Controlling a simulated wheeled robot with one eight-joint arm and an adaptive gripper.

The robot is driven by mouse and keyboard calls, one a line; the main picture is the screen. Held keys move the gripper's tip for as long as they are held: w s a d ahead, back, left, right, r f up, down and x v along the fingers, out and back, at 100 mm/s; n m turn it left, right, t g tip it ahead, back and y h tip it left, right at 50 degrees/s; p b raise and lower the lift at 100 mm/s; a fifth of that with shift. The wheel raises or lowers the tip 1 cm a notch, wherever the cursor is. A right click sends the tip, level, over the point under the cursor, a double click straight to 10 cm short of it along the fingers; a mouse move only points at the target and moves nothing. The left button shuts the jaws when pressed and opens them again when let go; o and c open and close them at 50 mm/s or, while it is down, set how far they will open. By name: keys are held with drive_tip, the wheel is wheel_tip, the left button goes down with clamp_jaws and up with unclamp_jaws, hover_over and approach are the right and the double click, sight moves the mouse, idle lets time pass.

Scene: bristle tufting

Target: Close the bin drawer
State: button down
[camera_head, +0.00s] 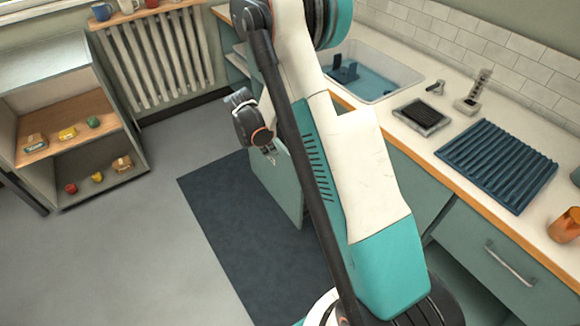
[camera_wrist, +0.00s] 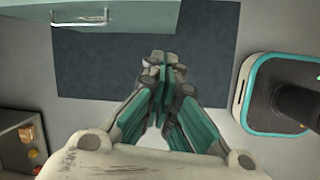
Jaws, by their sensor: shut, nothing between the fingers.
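The bin drawer's teal front (camera_head: 277,180) stands out from the counter run over the dark mat in the head view, so the drawer is open. My arm hides much of the drawer behind that front. In the wrist view the teal front (camera_wrist: 150,16) is at the top left, with a metal bar handle (camera_wrist: 80,20). My gripper (camera_head: 269,154) is near the upper part of the front in the head view; I cannot tell the exact gap. In the wrist view my gripper (camera_wrist: 158,65) is shut and empty, below the drawer front in the picture and apart from its handle.
A dark mat (camera_head: 225,215) lies on the grey floor before the cabinets. An open shelf unit (camera_head: 70,130) with small items stands at the left. Another handled cabinet front (camera_head: 470,250) is at the right, under the counter with a sink (camera_head: 375,75). Floor at the left is clear.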

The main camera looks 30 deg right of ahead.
drive_tip(key=d+f+n+b, duration=0.1)
drive_tip(key=d+f+b, duration=0.1)
drive_tip(key=d+f, duration=0.3)
drive_tip(key=d+f+n+g+b, duration=0.1)
drive_tip(key=d+f, duration=0.3)
drive_tip(key=f, duration=0.8)
drive_tip(key=shift+d+f+h+b, duration=0.3)
drive_tip(key=shift+d+f+b, duration=0.1)
drive_tip(key=shift+b, duration=0.5)
drive_tip(key=d, duration=2.5)
drive_tip(key=shift+w, duration=0.45)
